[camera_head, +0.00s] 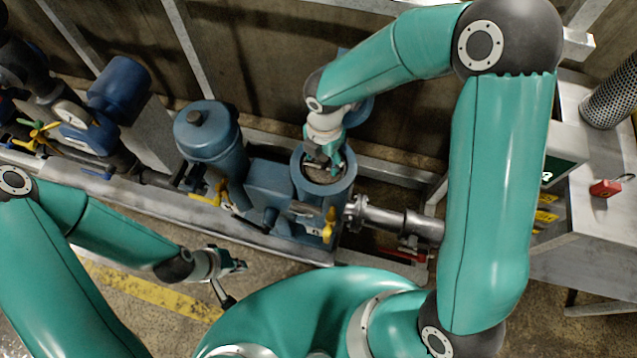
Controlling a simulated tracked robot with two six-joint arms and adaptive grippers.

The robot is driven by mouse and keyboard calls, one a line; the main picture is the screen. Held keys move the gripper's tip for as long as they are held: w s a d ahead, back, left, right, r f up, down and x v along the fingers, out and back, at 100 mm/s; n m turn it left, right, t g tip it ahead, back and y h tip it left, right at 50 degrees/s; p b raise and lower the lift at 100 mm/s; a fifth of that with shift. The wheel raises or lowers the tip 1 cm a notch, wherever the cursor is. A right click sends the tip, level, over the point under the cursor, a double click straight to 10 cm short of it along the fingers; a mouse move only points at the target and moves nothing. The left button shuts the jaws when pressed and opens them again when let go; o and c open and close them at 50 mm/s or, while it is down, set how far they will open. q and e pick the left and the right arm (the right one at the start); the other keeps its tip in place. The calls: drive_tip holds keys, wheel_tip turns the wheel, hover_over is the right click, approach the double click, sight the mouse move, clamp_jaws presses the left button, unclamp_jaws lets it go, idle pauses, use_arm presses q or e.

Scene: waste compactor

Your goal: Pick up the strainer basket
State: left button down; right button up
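My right gripper (323,166) reaches down into the open round top of a blue strainer housing (342,190) in the middle of the view. Dark and metallic parts show inside the opening around the fingertips, but they are too small to tell apart. I cannot tell whether the fingers are shut on anything. A perforated metal cylinder (610,97), which looks like a strainer basket, lies partly in view on the bench at the far right, away from both grippers. My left gripper (236,282) is open and empty above the floor at the lower left.
A metal bench (580,215) at right holds a red padlock (605,188).

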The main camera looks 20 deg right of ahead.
drive_tip(key=c, duration=1.1)
drive_tip(key=shift+r, duration=0.15)
